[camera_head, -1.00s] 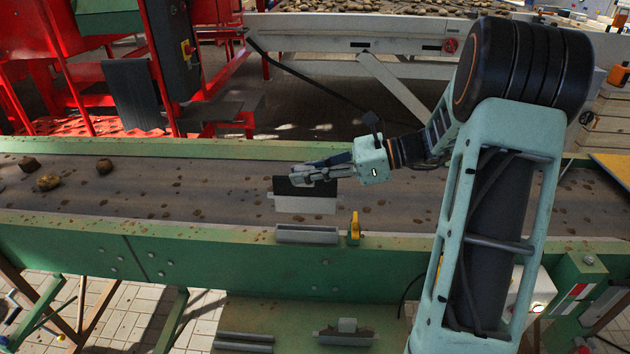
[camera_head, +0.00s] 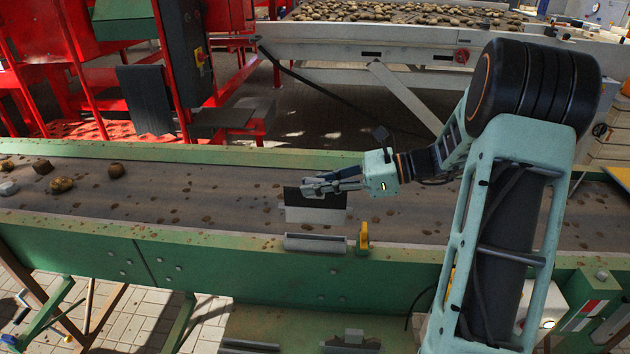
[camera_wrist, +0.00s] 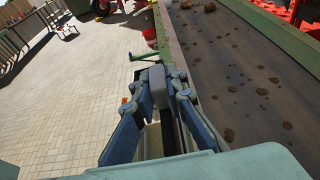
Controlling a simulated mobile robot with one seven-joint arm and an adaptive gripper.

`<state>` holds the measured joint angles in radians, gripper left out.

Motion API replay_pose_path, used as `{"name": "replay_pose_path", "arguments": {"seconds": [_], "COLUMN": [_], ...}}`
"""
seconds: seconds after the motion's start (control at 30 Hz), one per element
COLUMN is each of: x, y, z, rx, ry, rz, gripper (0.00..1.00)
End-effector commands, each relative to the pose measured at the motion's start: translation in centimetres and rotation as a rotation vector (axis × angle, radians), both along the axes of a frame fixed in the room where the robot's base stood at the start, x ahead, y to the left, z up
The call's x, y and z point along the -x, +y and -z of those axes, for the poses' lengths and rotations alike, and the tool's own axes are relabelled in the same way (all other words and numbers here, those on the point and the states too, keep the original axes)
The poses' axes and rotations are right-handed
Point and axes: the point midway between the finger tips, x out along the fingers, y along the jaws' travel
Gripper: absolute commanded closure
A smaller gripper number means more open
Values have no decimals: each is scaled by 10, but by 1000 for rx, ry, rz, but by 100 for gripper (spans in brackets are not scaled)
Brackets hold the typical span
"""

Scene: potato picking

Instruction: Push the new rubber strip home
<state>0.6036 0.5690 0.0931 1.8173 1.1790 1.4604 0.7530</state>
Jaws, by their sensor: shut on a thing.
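The rubber strip (camera_head: 314,198) is a dark upright plate with a pale grey lower part, in the middle of the head view. My gripper (camera_head: 309,188) reaches in from the right and is shut on the dark part near its top. A grey channel-shaped holder (camera_head: 315,243) lies on the conveyor's near green rail, in front of the strip. A gap shows between strip and holder in this view; their depth apart is unclear. A yellow lever (camera_head: 363,238) stands at the holder's right end.
The brown belt (camera_head: 220,200) runs between green rails, with a few potatoes (camera_head: 61,185) at the far left and dirt spots. Below the near rail is a green shelf (camera_head: 260,328) with grey parts. A red machine frame (camera_head: 85,70) stands behind at left.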

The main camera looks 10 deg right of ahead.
Motion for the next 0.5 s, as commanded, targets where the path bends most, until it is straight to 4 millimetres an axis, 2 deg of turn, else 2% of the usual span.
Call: {"name": "replay_pose_path", "arguments": {"seconds": [0.03,0.23,0.5], "x": [0,0,0], "y": [0,0,0], "z": [8,27,38], "rx": [-1,-1,1], "ry": [0,1,-2], "rz": [0,0,0], "gripper": [100,100,100]}}
